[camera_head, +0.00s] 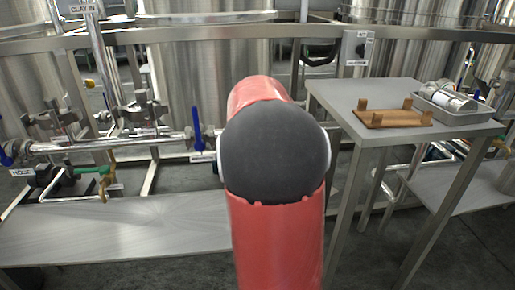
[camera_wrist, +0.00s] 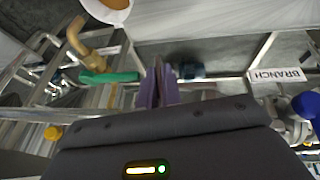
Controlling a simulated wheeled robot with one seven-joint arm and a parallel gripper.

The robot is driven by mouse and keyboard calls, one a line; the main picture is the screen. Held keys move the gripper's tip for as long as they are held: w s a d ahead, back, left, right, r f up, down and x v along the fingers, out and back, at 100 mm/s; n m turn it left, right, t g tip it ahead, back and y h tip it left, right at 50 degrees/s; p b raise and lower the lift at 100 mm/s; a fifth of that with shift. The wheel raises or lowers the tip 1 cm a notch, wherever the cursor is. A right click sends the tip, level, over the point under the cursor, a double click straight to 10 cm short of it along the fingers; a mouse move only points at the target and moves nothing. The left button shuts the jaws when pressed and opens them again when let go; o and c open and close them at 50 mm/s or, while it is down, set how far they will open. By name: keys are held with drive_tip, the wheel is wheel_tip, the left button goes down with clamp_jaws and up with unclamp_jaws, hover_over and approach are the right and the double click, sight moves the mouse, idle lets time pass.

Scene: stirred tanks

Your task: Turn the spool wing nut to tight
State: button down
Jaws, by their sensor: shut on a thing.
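In the wrist view my gripper (camera_wrist: 158,72) shows as two purple fingers standing close together. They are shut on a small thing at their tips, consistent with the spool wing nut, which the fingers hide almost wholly. How far the nut is turned cannot be seen. A steel pipe (camera_wrist: 205,88) lies behind the fingers. In the head view my own red arm with its dark round joint covers the gripper and the nut.
A blue-handled valve (camera_head: 196,125) stands left of my arm. The wrist view shows a BRANCH label (camera_wrist: 277,75), a blue handle (camera_wrist: 306,104) and a green handle (camera_wrist: 108,77). A steel table (camera_head: 340,92) with a wooden rack (camera_head: 395,119) and grey tray (camera_head: 455,112) stands right.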

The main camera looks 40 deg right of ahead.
drive_tip(key=shift+w+d+r+t+y, duration=0.2)
drive_tip(key=shift+r+t+y, duration=0.15)
drive_tip(key=shift+t+y, duration=0.2)
drive_tip(key=shift+y+p, duration=0.25)
drive_tip(key=shift+p, duration=0.05)
drive_tip(key=c, duration=1.5)
unclamp_jaws()
drive_tip(key=shift+f, duration=0.1)
drive_tip(key=shift+c, duration=0.2)
drive_tip(key=shift+o, duration=0.2)
drive_tip(key=shift+f, duration=0.1)
drive_tip(key=v, duration=0.7)
drive_tip(key=shift+r, duration=0.35)
